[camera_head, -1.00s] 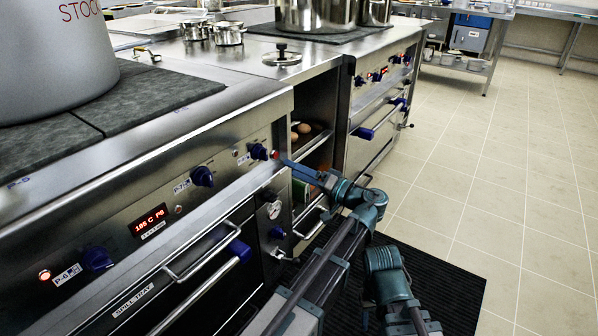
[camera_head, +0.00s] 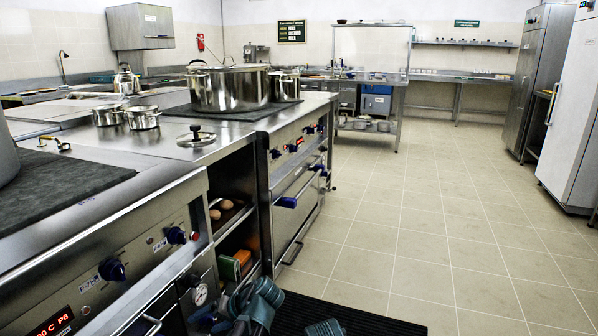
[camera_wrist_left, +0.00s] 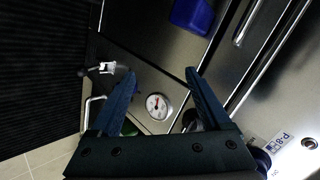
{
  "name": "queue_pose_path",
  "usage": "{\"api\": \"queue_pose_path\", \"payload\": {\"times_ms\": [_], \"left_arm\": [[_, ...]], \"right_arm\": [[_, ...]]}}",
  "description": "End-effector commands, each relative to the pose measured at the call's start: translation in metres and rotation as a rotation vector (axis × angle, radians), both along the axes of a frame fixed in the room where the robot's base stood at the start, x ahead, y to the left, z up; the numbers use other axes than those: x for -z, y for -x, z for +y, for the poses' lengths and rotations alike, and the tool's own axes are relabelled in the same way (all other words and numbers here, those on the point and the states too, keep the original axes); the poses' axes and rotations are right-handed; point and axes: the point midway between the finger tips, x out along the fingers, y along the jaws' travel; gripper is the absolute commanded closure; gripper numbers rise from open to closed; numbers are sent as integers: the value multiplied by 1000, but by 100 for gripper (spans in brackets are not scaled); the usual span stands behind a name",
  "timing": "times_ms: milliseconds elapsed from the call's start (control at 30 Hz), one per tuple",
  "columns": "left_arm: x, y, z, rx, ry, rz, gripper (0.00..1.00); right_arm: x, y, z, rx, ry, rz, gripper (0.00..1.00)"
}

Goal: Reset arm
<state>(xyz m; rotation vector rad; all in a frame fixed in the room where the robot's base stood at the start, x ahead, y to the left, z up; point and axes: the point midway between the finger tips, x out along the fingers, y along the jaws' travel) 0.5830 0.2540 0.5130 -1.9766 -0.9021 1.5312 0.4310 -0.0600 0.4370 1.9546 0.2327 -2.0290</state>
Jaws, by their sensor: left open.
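My left gripper (camera_wrist_left: 162,88) is open and empty in the left wrist view, with its two blue fingers apart. A round dial gauge (camera_wrist_left: 157,106) on the stove front shows between the fingers, and I see no contact. In the head view my left arm is low at the bottom edge, in front of the stove, and its gripper is small and partly cut off there. The same gauge (camera_head: 200,294) is just left of it. A teal link of my right arm shows at the bottom edge; its gripper is out of frame.
The steel stove front (camera_head: 150,262) with blue knobs (camera_head: 177,236) is close on the left. An open shelf holds eggs (camera_head: 226,205) and boxes (camera_head: 230,268). A large pot (camera_head: 229,90) stands on the counter. A black mat (camera_head: 345,318) lies below; the tiled floor (camera_head: 440,220) is clear.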

Motion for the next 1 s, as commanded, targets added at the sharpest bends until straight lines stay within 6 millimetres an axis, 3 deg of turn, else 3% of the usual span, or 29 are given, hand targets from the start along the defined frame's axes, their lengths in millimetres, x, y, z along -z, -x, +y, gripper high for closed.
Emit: {"api": "queue_pose_path", "payload": {"times_ms": [33, 200, 433, 667, 1000], "left_arm": [[17, 20, -1, 4, 98, 38, 19], [53, 52, -24, 50, 377, 125, 19], [72, 77, -55, 105, 625, 165, 19], [76, 96, -83, 159, 825, 170, 19], [42, 118, -140, 289, 766, 293, 19]], "right_arm": [[0, 0, 0, 0, 0, 0, 50], [0, 0, 0, 0, 0, 0, 50], [0, 0, 0, 0, 0, 0, 50], [0, 0, 0, 0, 0, 0, 50], [-35, 0, 0, -3, 1, 1, 50]]}}
